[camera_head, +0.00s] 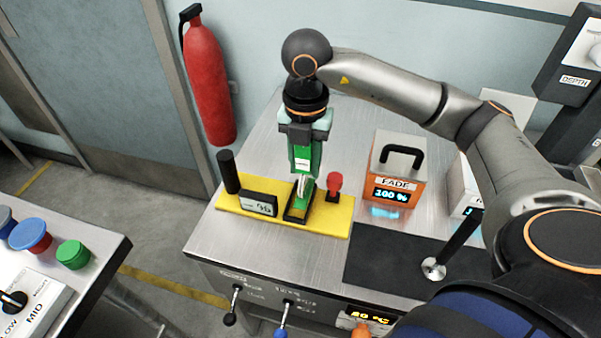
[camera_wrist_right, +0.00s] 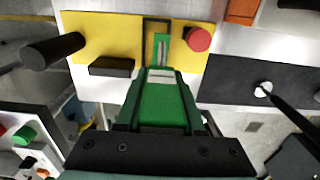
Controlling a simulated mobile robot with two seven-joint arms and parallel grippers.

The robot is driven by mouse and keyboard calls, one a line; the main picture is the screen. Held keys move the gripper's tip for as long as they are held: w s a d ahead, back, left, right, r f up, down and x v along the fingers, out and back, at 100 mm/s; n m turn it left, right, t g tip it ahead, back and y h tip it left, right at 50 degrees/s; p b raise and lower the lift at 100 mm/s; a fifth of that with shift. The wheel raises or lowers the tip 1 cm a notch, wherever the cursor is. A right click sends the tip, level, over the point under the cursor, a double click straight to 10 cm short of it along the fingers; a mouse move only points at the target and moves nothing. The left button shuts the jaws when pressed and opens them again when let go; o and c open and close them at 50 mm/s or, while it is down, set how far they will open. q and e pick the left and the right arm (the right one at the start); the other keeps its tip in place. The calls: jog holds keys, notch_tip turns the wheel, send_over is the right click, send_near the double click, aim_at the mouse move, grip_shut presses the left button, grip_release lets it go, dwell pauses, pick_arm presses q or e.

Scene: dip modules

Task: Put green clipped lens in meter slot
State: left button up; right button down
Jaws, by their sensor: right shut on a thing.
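The meter is a yellow plate (camera_head: 335,222) on the steel table, with a small display (camera_head: 259,204), a black post and a red knob. Its black-framed slot (camera_head: 289,214) lies between the display and the knob, and also shows in the right wrist view (camera_wrist_right: 147,32). My right gripper (camera_head: 304,160) points down over the slot, shut on the green clipped lens (camera_wrist_right: 162,104), which has a pale label. The lens's lower end lines up with the slot; I cannot tell whether it is above the slot or inside it. My left gripper is not in view.
An orange box marked FADE (camera_head: 398,185) stands to the right, beside a dark mat (camera_head: 385,265). Levers line the table front. The table behind the plate is mostly clear.

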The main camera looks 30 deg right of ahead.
jog(key=shift+w+f, duration=0.45)
jog(key=shift+f, duration=0.1)
jog(key=shift+w+f+p, duration=0.15)
jog(key=shift+f+p, duration=0.2)
jog(key=shift+f, duration=1.35)
jog(key=shift+f, duration=0.1)
jog(key=shift+f, duration=0.15)
jog(key=c, duration=0.5)
grip_release()
notch_tip(320, 180, up, 13)
jog(key=shift+f, duration=0.2)
